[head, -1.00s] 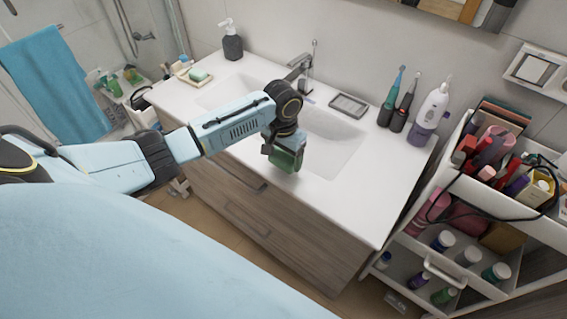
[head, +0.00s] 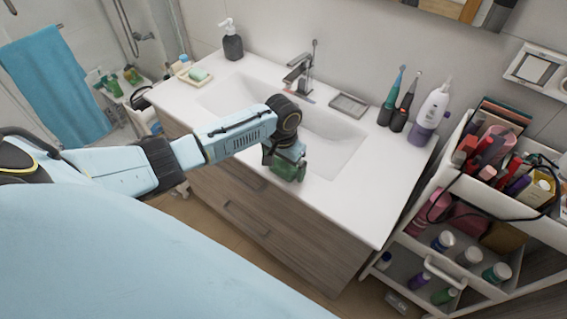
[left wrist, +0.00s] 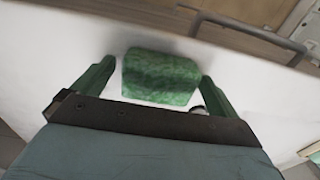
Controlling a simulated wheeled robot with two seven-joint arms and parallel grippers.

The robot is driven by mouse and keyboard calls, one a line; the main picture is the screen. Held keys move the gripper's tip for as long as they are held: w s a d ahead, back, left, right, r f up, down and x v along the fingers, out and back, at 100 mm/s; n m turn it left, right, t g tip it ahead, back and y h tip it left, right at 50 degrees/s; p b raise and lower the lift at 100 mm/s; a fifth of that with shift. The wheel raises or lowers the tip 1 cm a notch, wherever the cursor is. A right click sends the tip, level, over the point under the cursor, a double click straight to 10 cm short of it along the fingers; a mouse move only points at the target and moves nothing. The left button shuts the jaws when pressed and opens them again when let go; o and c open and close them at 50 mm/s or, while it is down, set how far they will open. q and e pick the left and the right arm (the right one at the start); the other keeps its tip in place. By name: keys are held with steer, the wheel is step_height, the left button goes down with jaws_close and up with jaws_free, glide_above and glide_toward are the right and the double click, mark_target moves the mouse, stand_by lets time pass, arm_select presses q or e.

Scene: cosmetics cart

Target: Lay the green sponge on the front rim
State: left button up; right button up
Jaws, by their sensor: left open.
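The green sponge (left wrist: 161,77) shows in the left wrist view over the white front rim (left wrist: 75,45) of the washbasin counter. It lies between the two green fingers of my left gripper (left wrist: 157,71), with a visible gap on each side. The gripper is open around it. The sponge appears to rest on the rim near the counter's front edge. In the head view my left gripper (head: 287,162) is at the front of the basin (head: 335,150), and its green fingers are hard to tell from the sponge. My right gripper is out of view.
A faucet (head: 299,72), a small grey tray (head: 348,105), toothbrush holders and a white bottle (head: 432,110) stand along the back. A soap dispenser (head: 232,42) and soap dish (head: 196,76) are at left. A loaded cosmetics cart (head: 470,215) stands at right. The counter's front right is clear.

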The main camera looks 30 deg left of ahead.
mark_target(283, 164)
arm_select(q)
steer(key=shift+r, duration=0.15)
step_height(283, 164, up, 12)
steer(key=shift+p, duration=0.4)
steer(key=shift+s, duration=0.15)
